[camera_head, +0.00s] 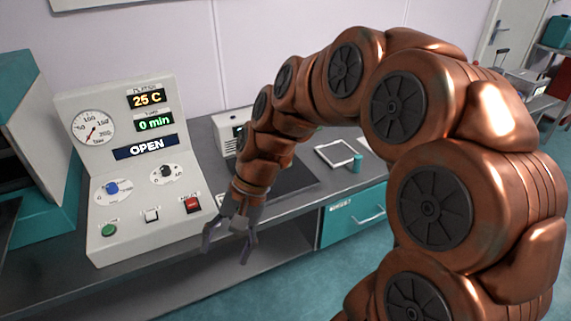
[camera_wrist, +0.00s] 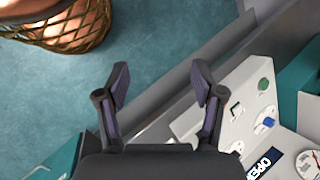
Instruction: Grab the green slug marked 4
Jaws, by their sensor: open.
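No marking 4 is legible in either view. A small teal-green cylinder (camera_head: 356,163) stands on the bench right of my arm, beside a white square frame; I cannot tell whether it is the slug. My gripper (camera_head: 228,249) is open and empty, pointing down at the bench's front edge, just right of the control panel. It is well to the left of the cylinder. In the wrist view my gripper (camera_wrist: 160,72) has its two dark fingers spread, with only floor and bench edge between and beyond them.
The control panel (camera_head: 140,175) reads OPEN, 25 C and 0 min; it also shows in the wrist view (camera_wrist: 235,115). The white frame (camera_head: 338,153) lies on the bench. A teal drawer (camera_head: 352,213) is below. A wire basket (camera_wrist: 75,30) stands on the floor.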

